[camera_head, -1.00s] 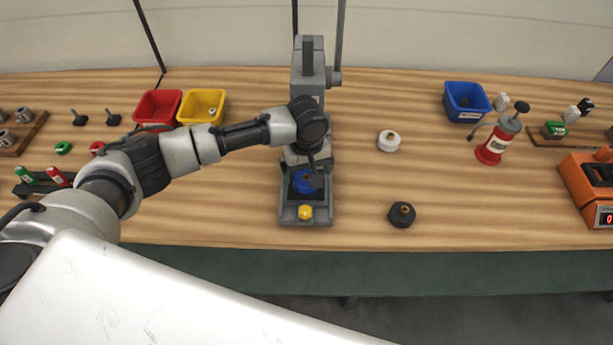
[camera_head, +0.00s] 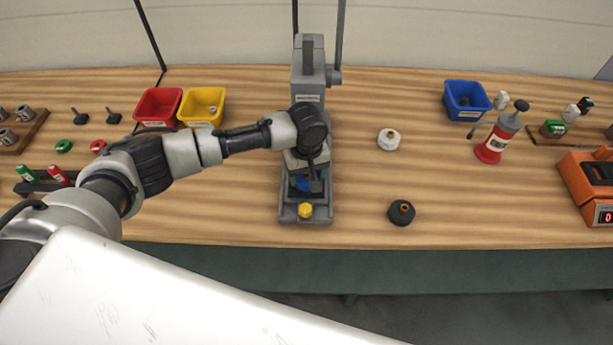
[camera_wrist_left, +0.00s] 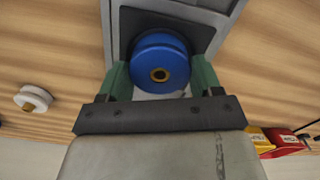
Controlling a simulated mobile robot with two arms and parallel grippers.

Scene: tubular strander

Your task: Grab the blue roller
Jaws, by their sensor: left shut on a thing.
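The blue roller (camera_wrist_left: 160,62) shows in the left wrist view, a grooved blue disc with a brass-coloured hub, between the two green fingers of my left gripper (camera_wrist_left: 160,78). In the head view only part of the roller (camera_head: 303,184) shows, in the lower part of the grey press-like machine (camera_head: 308,75). My left gripper (camera_head: 314,182) reaches down into that machine and is shut on the roller; the wrist hides much of it there. My right gripper is not in view.
A yellow knob (camera_head: 305,210) sits at the machine's front. A white roller (camera_head: 389,139) and a black roller (camera_head: 401,212) stand to the right. Red (camera_head: 158,106) and yellow (camera_head: 202,105) bins stand left of the machine. The table is clear around the two loose rollers.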

